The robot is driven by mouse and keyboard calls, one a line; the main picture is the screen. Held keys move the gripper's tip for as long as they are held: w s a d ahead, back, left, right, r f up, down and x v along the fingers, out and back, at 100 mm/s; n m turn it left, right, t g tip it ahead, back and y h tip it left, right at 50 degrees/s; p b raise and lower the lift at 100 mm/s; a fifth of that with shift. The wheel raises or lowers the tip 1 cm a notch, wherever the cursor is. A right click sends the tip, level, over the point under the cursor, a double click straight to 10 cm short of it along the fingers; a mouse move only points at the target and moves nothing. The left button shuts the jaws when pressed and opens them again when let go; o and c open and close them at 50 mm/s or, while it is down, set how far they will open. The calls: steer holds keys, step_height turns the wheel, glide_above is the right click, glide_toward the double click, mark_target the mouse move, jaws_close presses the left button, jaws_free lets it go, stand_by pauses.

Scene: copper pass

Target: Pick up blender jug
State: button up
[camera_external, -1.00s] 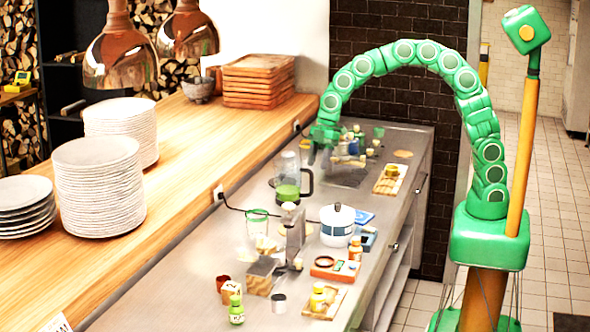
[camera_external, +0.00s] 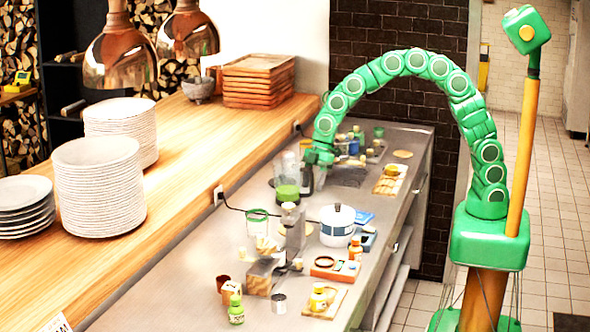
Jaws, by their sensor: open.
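My green gripper (camera_external: 318,174) hangs down from the arched arm at the jug's right side, by the handle. Its jaws are open. I cannot tell whether the fingers touch the handle or are around it.
A white pot with a dark band (camera_external: 337,226) stands in front of the jug, to the right. A grey metal device (camera_external: 293,228) and a green-rimmed glass (camera_external: 258,222) are nearer. Several small bottles crowd the counter's back. The wooden shelf (camera_external: 180,185) rises on the left.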

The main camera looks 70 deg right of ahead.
jaws_close()
stand_by(1.3)
